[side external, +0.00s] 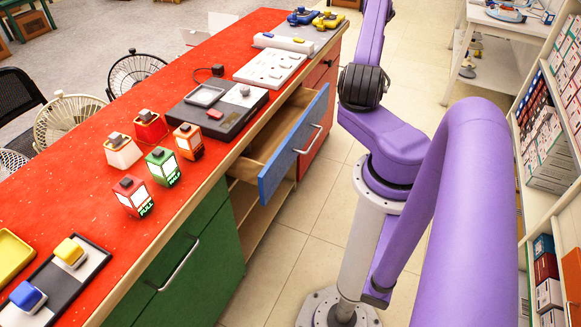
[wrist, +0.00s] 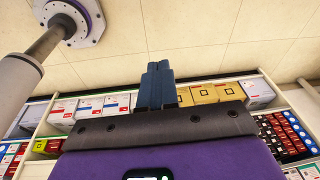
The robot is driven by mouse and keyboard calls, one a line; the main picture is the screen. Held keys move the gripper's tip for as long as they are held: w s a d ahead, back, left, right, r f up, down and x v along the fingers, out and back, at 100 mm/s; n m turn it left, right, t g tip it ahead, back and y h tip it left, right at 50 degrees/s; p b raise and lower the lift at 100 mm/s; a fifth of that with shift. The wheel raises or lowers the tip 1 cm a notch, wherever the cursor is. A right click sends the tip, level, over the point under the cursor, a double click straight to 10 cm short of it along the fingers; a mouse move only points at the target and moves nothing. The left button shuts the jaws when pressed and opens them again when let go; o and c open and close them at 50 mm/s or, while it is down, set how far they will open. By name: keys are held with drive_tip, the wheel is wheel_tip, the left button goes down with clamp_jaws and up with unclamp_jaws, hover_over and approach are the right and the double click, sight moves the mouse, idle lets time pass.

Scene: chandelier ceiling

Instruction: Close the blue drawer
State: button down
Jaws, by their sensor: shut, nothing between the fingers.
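The blue drawer (side external: 280,169) is pulled out from the counter in the side external view, and its wooden inside shows behind the blue front. A pale bar handle (side external: 310,140) is on that front. My purple arm stands to the right of the drawer, with a gap between them. My gripper (wrist: 158,68) shows in the wrist view, with its dark blue fingers shut together and nothing between them. It points towards the floor and shelves, and the drawer is not in that view. I cannot make out the gripper in the side external view.
The red counter (side external: 75,150) carries lamps, switch boxes and trays. A green cabinet door (side external: 205,250) is nearer, and a red-fronted unit (side external: 318,130) is just beyond the drawer. Shelves of boxes (side external: 550,140) stand at right. Tiled floor (side external: 285,260) lies open between counter and arm.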

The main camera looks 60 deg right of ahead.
drive_tip(key=s+a+f+t, duration=0.3)
drive_tip(key=s+a+f, duration=0.15)
drive_tip(key=a, duration=0.25)
drive_tip(key=m+t+y, duration=0.1)
drive_tip(key=t, duration=1.3)
approach(280, 168)
drive_tip(key=x, duration=0.5)
drive_tip(key=shift+a+f, duration=0.1)
drive_tip(key=shift+a, duration=0.05)
drive_tip(key=shift+w, duration=0.7)
drive_tip(key=shift+w, duration=0.1)
